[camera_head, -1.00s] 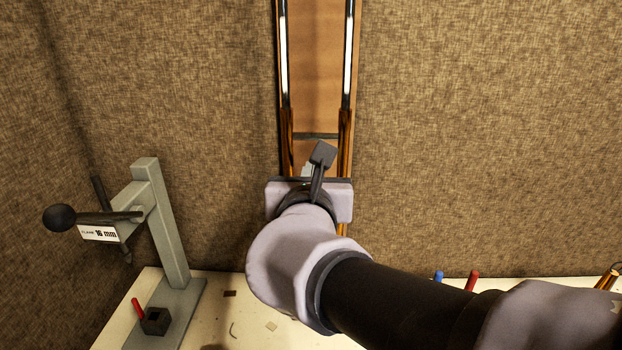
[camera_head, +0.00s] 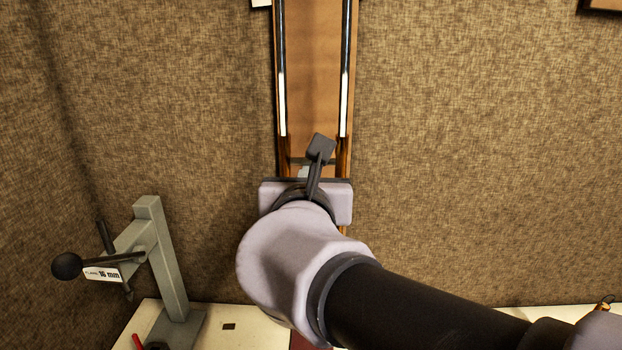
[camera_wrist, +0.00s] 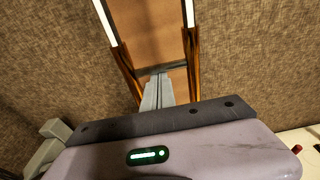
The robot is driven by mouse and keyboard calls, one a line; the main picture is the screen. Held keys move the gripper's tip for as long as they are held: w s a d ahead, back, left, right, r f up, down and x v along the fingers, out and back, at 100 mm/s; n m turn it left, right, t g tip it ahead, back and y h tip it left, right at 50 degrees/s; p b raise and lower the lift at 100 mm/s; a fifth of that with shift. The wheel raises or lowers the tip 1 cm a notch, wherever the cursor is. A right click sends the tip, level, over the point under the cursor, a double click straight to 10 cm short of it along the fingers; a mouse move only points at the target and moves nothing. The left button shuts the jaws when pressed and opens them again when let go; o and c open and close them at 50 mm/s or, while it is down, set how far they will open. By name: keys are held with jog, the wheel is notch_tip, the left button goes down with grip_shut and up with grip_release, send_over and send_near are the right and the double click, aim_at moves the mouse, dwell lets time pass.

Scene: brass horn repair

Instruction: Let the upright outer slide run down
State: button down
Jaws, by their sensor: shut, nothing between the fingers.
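The upright outer slide shows as two brass tubes, left (camera_head: 284,155) and right (camera_head: 343,152), with a dark crossbar (camera_head: 325,160) joining them. Bright inner tubes rise out of their tops, in front of a wooden board (camera_head: 312,70). My gripper (camera_head: 303,171) is in front of the board, mostly hidden behind my wrist. In the wrist view its grey fingers (camera_wrist: 157,92) are shut together and empty. They lie between the brass tubes, with their tips just below the crossbar (camera_wrist: 162,69) in the picture. I cannot tell whether they touch it. The slide's lower end is hidden.
A grey stand (camera_head: 165,255) with a black-knobbed lever (camera_head: 67,266) and a "16 mm" label stands at the left on a pale bench (camera_head: 245,318). A woven brown wall (camera_head: 480,150) is behind.

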notch_tip(320, 180, up, 25)
jog(key=p, duration=1.9)
jog(key=shift+f, duration=0.1)
